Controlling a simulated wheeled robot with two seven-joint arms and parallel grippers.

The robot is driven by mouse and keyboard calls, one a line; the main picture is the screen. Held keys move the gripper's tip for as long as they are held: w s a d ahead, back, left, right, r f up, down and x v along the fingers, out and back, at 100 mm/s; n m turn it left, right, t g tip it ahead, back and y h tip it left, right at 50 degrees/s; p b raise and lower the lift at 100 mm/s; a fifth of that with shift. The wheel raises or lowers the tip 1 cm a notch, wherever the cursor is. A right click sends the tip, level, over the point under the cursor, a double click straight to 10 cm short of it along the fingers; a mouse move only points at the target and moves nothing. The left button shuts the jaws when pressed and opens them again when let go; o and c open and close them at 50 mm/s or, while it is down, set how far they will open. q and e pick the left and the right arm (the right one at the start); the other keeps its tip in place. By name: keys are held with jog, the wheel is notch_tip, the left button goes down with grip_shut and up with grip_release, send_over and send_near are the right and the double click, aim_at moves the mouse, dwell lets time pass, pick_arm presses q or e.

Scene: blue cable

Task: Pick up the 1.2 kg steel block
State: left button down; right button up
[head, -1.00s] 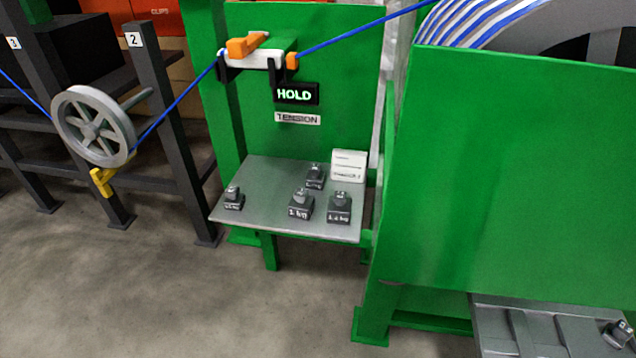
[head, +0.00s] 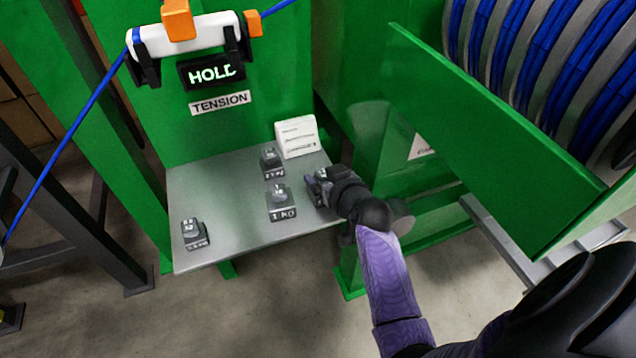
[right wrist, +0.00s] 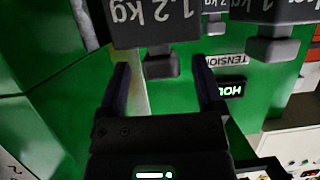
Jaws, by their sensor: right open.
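The 1.2 kg steel block (right wrist: 150,26) is dark, with a white label, and shows upside down at the top of the right wrist view. Its narrow knob (right wrist: 161,63) lies between the spread fingertips, with a gap on each side. My right gripper (right wrist: 161,75) is open and holds nothing. In the head view my right gripper (head: 320,186) is at the right side of the grey table (head: 235,232) and hides most or all of this block. My left gripper is not in view.
A 1 kg block (head: 281,203) stands just left of my gripper, another block (head: 271,161) behind it, and one (head: 194,234) at the table's left. A white card (head: 297,137) stands at the back. A green panel (head: 490,140) rises to the right.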

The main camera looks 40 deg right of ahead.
aim_at(320, 172)
jog(key=shift+w+f+b, duration=0.4)
jog(key=shift+w+f, duration=0.45)
jog(key=shift+w, duration=0.05)
jog(key=shift+w+d, duration=0.1)
jog(key=shift+w, duration=0.3)
jog(key=shift+r, duration=0.2)
jog(key=shift+c, duration=0.4)
grip_shut()
